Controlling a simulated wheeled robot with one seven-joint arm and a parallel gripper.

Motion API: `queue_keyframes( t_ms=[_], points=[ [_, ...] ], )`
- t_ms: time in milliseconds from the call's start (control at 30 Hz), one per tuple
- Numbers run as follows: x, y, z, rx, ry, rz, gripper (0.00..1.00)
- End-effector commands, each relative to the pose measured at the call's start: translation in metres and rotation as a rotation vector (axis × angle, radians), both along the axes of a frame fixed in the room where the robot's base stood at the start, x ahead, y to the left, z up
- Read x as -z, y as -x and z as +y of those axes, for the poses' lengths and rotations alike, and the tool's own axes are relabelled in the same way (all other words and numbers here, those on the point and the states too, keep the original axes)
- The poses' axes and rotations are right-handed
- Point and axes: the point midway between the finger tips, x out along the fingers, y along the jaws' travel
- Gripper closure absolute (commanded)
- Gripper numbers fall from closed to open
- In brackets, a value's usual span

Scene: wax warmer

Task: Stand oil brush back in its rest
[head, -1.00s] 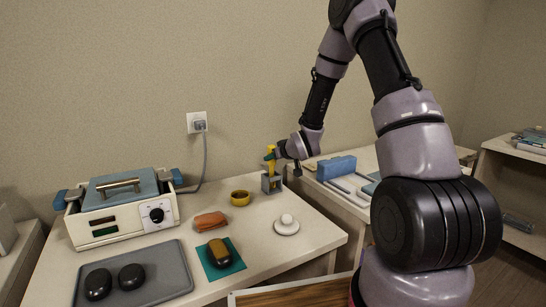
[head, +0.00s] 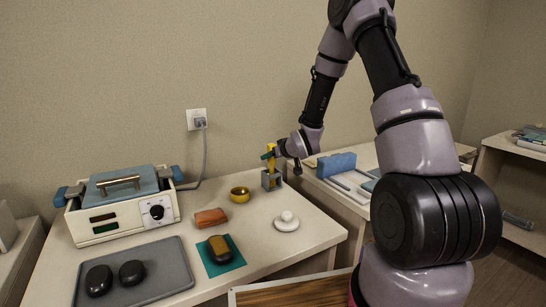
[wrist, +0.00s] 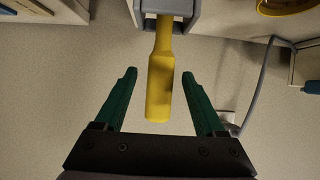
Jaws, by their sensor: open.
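The oil brush, seen by its yellow handle (head: 271,164), stands about upright in a small grey rest (head: 265,184) at the back right of the table. In the wrist view the yellow handle (wrist: 161,80) runs out of the grey rest (wrist: 146,14); its lower end is hidden inside. My gripper (head: 271,154) is at the upper part of the handle. In the wrist view its green fingers (wrist: 158,75) are open on either side of the handle, with a gap on both sides.
A gold bowl (head: 240,195), an orange cloth (head: 210,218) and a white knobbed dish (head: 286,222) are nearby. The wax warmer (head: 122,208), a grey tray (head: 165,270) with dark stones and a teal mat (head: 235,265) are to the left. A side table holds a blue block (head: 336,164).

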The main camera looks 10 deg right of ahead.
Motion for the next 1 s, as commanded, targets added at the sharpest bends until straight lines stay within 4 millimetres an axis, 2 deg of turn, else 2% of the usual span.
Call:
queue_keyframes(
  t_ms=[267,1000],
  points=[
    [-0.001,0.001,0.0,0.0,0.0,0.0,0.28],
    [-0.015,0.026,-0.009,0.0,0.001,0.0,0.28]
  ],
)
